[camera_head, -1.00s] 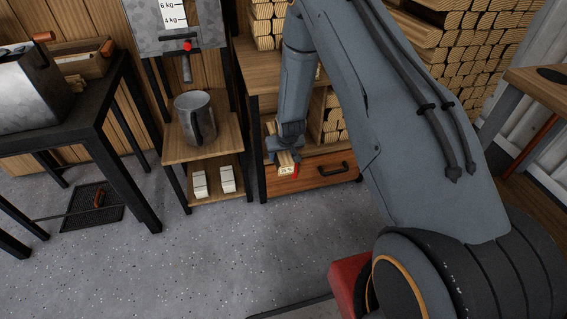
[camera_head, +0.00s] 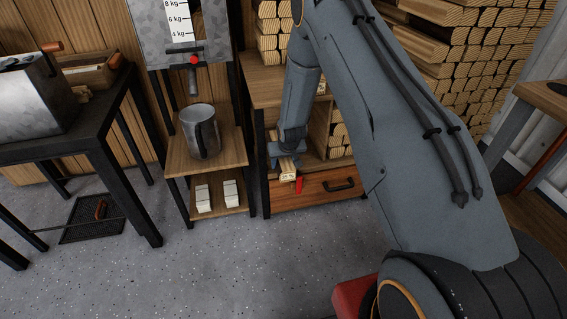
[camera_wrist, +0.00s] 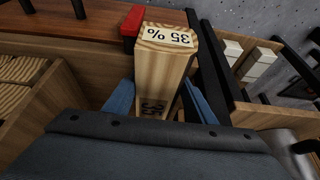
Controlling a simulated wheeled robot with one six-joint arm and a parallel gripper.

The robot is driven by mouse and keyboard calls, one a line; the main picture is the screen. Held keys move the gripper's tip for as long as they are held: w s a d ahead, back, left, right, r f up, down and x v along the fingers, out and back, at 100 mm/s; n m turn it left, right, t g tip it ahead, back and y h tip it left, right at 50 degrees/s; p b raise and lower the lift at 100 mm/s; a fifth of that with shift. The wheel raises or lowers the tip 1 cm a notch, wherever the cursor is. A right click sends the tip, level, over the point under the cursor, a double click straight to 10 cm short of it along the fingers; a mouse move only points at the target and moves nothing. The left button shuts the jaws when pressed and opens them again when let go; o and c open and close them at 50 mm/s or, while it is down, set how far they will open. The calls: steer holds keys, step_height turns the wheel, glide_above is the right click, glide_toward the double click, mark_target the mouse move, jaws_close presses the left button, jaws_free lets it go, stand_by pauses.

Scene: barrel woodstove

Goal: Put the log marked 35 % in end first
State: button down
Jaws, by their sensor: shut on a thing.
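The log marked 35 % (camera_wrist: 165,62) is a pale squared piece of wood with a label on its end face and "35" on its side. My gripper (camera_wrist: 156,100) is shut on it, with a blue finger on each side, and the labelled end points away from the wrist. In the head view the log (camera_head: 287,170) shows small below my gripper (camera_head: 287,158), in front of the wooden rack above the drawer. A red piece (camera_wrist: 132,22) shows beside the log's end; whether it touches the log I cannot tell. No stove opening is clearly in view.
A drawer (camera_head: 315,193) with a black handle lies below the rack. Stacked logs (camera_head: 470,60) fill the back right. A metal jug (camera_head: 201,130) stands on a shelf to the left, with white blocks (camera_head: 231,194) below it. The floor (camera_head: 220,265) in front is clear.

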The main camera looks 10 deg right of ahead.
steer(key=shift+f+b, duration=0.35)
steer(key=shift+f, duration=0.2)
steer(key=c, duration=0.8)
jaws_free()
steer(key=shift+c, duration=0.2)
steer(key=o, duration=0.5)
steer(key=shift+c, duration=0.2)
steer(key=shift+a, duration=0.1)
steer(key=shift+p+v, duration=1.55)
steer(key=shift+v, duration=0.25)
steer(key=shift+p+v, duration=1.45)
steer(key=shift+v, duration=0.25)
